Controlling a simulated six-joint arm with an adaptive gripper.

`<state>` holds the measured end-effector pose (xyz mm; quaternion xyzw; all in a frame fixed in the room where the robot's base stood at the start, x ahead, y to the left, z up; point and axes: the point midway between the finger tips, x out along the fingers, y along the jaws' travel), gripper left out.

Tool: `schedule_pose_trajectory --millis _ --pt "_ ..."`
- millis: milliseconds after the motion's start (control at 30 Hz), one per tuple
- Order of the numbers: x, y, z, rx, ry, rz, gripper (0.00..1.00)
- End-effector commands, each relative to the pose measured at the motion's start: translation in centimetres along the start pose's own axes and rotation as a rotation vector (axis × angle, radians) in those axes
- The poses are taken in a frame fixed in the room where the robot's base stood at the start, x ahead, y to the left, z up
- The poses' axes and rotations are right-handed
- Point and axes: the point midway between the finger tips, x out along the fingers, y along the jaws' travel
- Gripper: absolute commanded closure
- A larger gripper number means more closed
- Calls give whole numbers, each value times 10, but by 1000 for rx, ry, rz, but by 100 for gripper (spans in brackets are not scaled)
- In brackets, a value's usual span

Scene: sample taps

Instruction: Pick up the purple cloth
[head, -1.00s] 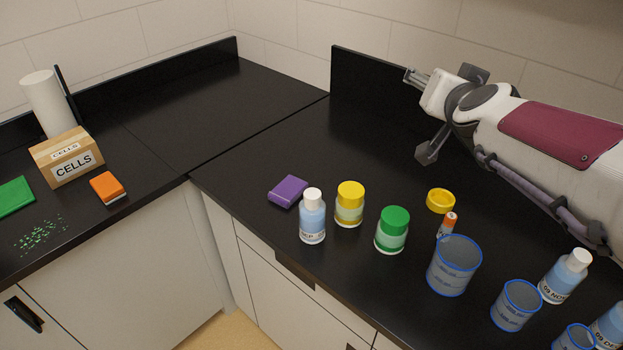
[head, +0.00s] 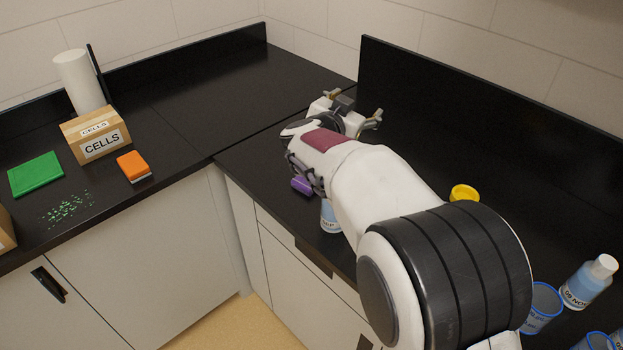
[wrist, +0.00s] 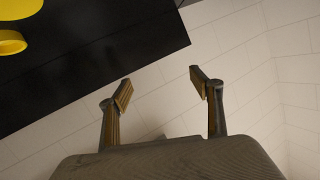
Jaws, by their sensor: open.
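The purple cloth (head: 302,186) lies on the black counter near its front edge in the head view, small and folded. My arm covers part of it. My gripper (head: 354,110) is beyond the cloth, toward the back panel of the counter, and empty. In the wrist view my gripper (wrist: 162,92) shows its two fingers spread apart with nothing between them, facing the tiled wall. The cloth is not in the wrist view.
A blue bottle (head: 330,217) stands close to the cloth, partly behind my arm. A yellow ring-shaped item (head: 463,194), beakers (head: 543,306) and a white-capped bottle (head: 588,283) are at the right. The left counter holds a CELLS box (head: 97,136), an orange block (head: 133,165) and a green mat (head: 36,175).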

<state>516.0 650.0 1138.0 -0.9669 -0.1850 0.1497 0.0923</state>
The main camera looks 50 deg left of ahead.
Motion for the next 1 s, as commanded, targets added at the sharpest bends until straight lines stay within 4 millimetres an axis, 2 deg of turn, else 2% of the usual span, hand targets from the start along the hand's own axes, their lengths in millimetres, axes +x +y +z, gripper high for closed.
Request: schedule_pose_trajectory --millis 33,200,400,600,700,800,1000 --pt "-1 -10 18 -8 -6 12 35" --pt "-9 -30 70 -34 -22 70 35" --pt "-27 -48 136 -78 -51 143 35" --pt "-50 -57 196 -127 -82 212 35" --pt "-59 -59 216 -145 -94 235 35" --pt "-64 -59 228 -157 -100 250 35" --pt "-67 -59 232 -161 -104 257 35"
